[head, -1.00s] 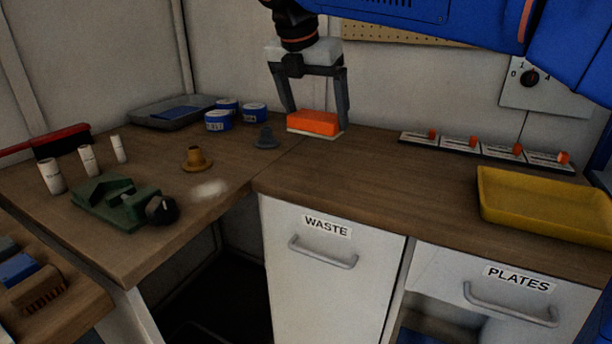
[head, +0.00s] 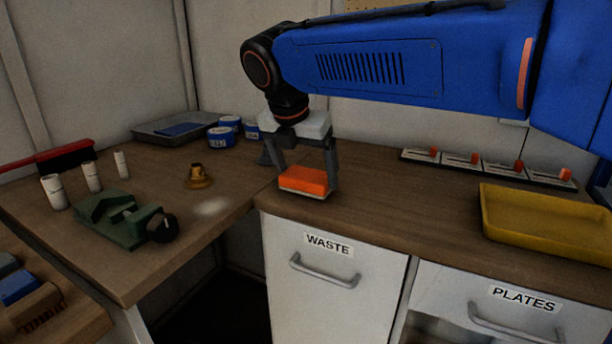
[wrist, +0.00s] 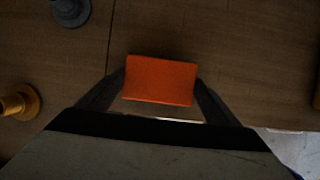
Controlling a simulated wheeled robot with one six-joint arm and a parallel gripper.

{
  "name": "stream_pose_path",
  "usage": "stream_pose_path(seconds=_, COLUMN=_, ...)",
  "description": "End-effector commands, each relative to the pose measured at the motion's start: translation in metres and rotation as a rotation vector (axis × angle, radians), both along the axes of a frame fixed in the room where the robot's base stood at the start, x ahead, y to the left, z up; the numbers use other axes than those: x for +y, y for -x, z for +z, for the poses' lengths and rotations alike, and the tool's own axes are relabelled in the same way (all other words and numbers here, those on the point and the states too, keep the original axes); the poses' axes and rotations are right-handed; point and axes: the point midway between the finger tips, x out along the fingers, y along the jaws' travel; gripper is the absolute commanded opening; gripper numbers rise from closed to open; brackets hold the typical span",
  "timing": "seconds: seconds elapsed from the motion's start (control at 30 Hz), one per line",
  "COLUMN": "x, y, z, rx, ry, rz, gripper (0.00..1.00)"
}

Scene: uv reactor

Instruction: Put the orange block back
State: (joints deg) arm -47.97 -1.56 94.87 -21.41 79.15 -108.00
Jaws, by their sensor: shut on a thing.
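The orange block (head: 304,179) has a pale layer along its underside. My gripper (head: 306,184) is shut on it, with one finger at each short side. The block is over the wooden counter (head: 380,190), behind the front edge above the WASTE drawer. I cannot tell whether its underside touches the counter. In the wrist view the orange block (wrist: 160,80) sits between the two dark fingers, with brown wood around it.
A grey cone-like piece (head: 264,158), a brass piece (head: 198,177) and blue-labelled tubs (head: 221,137) stand to the left. A green vise (head: 125,218) is farther left. Sliders with orange knobs (head: 475,163) and a yellow tray (head: 545,225) are at right. Counter between is clear.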

Motion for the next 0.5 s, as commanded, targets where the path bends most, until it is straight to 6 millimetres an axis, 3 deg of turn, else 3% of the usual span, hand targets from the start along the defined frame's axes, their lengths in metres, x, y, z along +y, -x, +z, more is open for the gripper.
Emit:
stream_pose_path(seconds=0.1, x=-0.0003, y=0.0003, z=-0.0101, rx=0.000, ry=0.000, rz=0.000, gripper=0.65)
stream_pose_path(seconds=0.47, x=-0.0002, y=0.0001, z=-0.0132, rx=0.000, ry=0.000, rz=0.000, gripper=0.65)
stream_pose_path(seconds=0.5, x=-0.0001, y=0.0001, z=-0.0129, rx=0.000, ry=0.000, rz=0.000, gripper=0.95)
